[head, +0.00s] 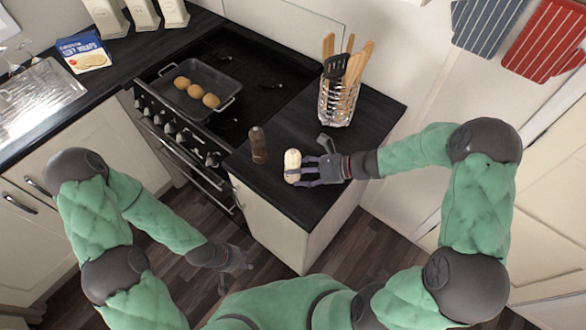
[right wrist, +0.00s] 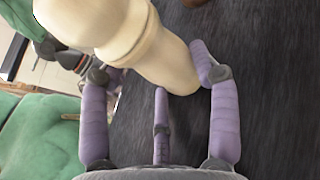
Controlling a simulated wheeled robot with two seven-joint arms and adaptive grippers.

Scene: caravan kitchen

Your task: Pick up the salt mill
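The cream salt mill (head: 292,166) stands upright near the front of the dark counter end. My right gripper (head: 303,170) reaches in from the right at the mill, with its purple fingers spread beside it. In the right wrist view the pale mill (right wrist: 125,35) crosses the upper left, in front of the left fingertip. The right fingertip of my right gripper (right wrist: 160,75) is close to its edge; I cannot tell if it touches. My left gripper (head: 237,266) hangs empty with fingers apart, low in front of the counter and over the floor.
A brown wooden mill (head: 258,146) stands close left of the salt mill. A utensil holder (head: 338,103) is behind the right gripper. A pan (head: 190,82) with brown round items sits on the hob (head: 250,65).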

